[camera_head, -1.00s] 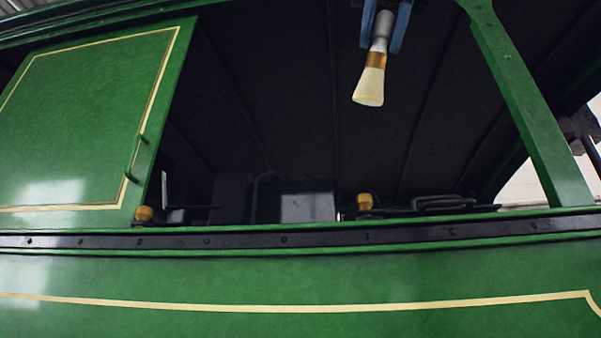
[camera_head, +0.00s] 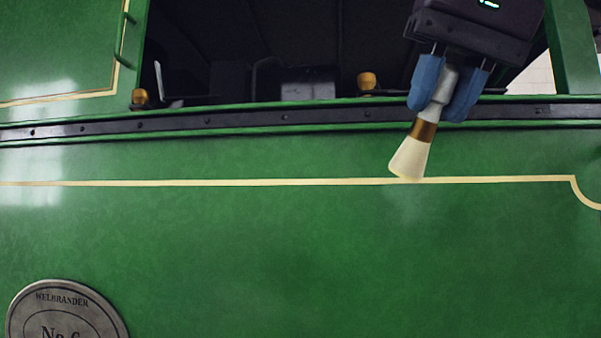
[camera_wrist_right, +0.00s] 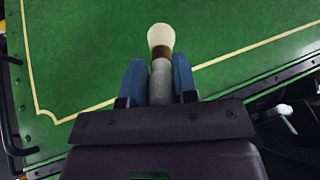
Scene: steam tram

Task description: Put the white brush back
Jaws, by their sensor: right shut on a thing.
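The white brush (camera_head: 410,159) has a grey-white handle, a brass-coloured band and pale bristles. My right gripper (camera_head: 444,100) is shut on its handle with blue fingers on both sides. The brush hangs tilted, bristles down and to the left, in front of the tram's green side panel. In the right wrist view the brush (camera_wrist_right: 160,38) points away from the gripper (camera_wrist_right: 159,82), its bristles over the green panel. I cannot tell whether the bristles touch the panel. My left gripper is not in view. No holder for the brush can be made out.
The green tram side (camera_head: 250,240) fills most of the head view, with a cream line across it. A dark riveted rail (camera_head: 230,127) runs below the open cab window. Brass knobs (camera_head: 367,81) stand near the sill. A round nameplate (camera_head: 66,318) is at lower left.

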